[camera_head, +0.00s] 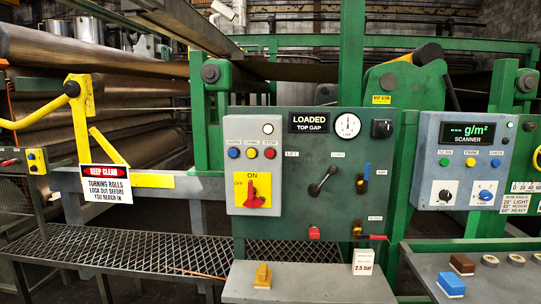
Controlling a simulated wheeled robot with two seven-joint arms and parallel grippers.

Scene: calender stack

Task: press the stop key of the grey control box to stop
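The small label above the red key seems to read STOP. Nothing covers the keys. Whether any key is pressed in cannot be told. Neither of my grippers shows in this view.
Below the keys is a red rotary handle (254,191) marked ON. A black lever (322,181) and a gauge (347,126) are to its right. A yellow arm with a KEEP CLEAR sign (105,184) stands left. A grey shelf (320,285) juts out below.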

